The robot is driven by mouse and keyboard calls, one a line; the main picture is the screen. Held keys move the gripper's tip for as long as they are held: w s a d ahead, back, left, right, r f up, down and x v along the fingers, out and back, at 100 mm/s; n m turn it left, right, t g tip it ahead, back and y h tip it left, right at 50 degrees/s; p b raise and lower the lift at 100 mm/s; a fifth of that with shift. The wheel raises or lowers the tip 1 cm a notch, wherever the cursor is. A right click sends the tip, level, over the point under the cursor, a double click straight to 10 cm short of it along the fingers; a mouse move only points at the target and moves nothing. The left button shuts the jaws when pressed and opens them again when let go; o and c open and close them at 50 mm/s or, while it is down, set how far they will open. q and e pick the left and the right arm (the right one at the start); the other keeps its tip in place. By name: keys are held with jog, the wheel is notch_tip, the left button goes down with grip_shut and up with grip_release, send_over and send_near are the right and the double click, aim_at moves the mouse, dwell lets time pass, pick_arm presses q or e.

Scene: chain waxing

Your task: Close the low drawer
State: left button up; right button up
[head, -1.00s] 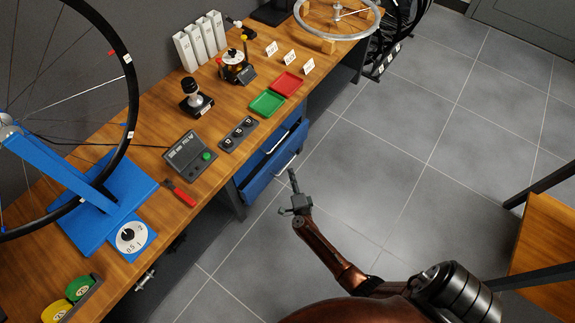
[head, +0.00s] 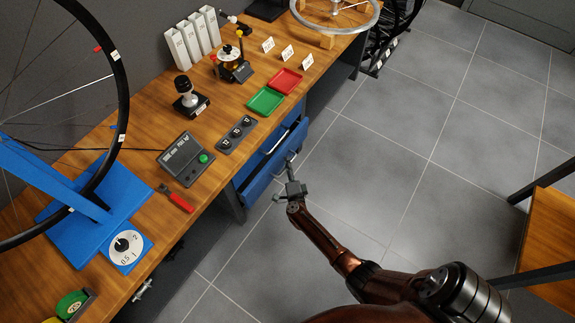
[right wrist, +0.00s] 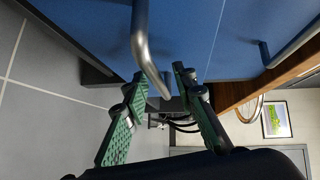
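The low drawer (head: 255,188) is a blue front under the workbench, in the middle of the head view. It stands out a little from the bench. Its grey bar handle (right wrist: 143,45) shows large in the right wrist view, in front of the blue low drawer front (right wrist: 95,28). My right gripper (head: 287,168) is at this handle. In the right wrist view, the green-padded fingers of the right gripper (right wrist: 160,90) are apart, and the handle reaches between them. I cannot tell if they touch it. My left gripper is not in view.
The upper blue drawer (head: 284,140) is above the low one; its handle (right wrist: 264,54) shows in the right wrist view. The wooden workbench (head: 140,140) holds a wheel stand, trays and tools. The grey floor (head: 400,140) right of the drawers is clear. A wooden surface (head: 545,235) stands at right.

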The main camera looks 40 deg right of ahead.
jog(key=shift+c, duration=0.5)
grip_shut()
